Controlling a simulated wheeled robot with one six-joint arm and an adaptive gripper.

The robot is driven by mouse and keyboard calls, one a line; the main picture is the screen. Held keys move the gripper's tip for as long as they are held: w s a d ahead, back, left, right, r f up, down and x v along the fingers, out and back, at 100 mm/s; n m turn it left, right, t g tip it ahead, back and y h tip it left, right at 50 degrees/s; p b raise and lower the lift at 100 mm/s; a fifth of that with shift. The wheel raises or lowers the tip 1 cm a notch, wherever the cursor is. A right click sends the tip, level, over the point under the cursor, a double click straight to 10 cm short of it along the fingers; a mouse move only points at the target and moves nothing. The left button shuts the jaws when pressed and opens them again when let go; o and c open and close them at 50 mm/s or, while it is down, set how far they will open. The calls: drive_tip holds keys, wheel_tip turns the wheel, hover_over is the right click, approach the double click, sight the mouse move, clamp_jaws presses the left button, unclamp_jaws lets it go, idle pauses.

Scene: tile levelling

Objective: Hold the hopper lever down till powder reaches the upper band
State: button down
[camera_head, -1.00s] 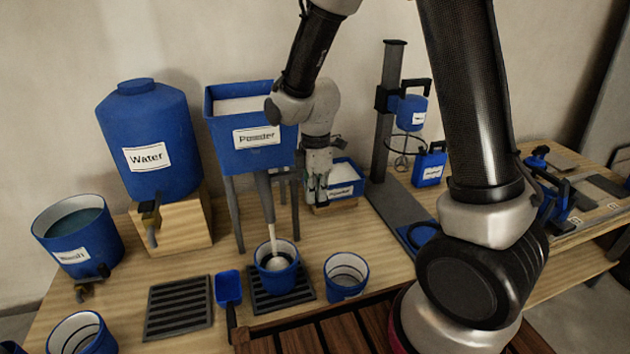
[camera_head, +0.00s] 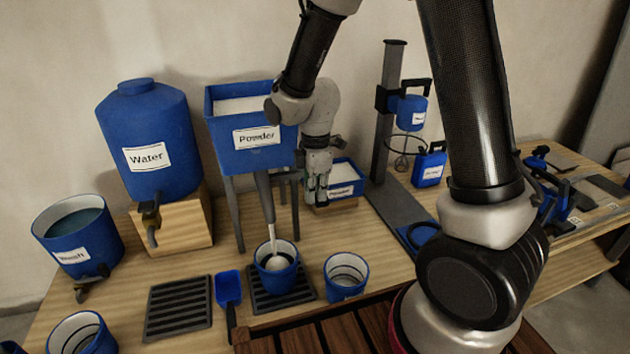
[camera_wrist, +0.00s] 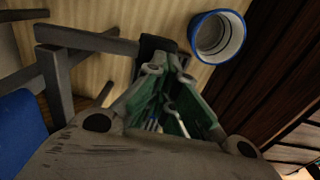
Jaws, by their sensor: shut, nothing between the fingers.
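The blue hopper (camera_head: 225,150), labelled Powder, stands on grey legs with white powder in its top. Its grey spout (camera_head: 264,195) points down, and a pale powder stream (camera_head: 271,238) falls into a blue bucket (camera_head: 278,283). White powder shows inside that bucket; I cannot make out its bands or the exact level. My gripper (camera_head: 319,196) is shut, pointing down just right of the hopper. In the wrist view, the green-padded fingers (camera_wrist: 172,75) are at the black end of a grey lever (camera_wrist: 155,47). The gripper hides part of it, and contact is hard to tell.
The filling bucket stands on a dark grate (camera_head: 262,304). A second, empty bucket (camera_head: 346,286) is close to its right. A blue scoop (camera_head: 229,287) lies left. A Powder box (camera_head: 343,192) sits behind my gripper, and a mixer stand (camera_head: 388,130) rises to the right.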

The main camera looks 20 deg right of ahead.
drive_tip(key=shift+r, duration=0.85)
wheel_tip(320, 180, up, 14)
drive_tip(key=s, duration=0.1)
drive_tip(key=shift+s, duration=0.3)
drive_tip(key=shift+f, duration=0.1)
idle(0.4)
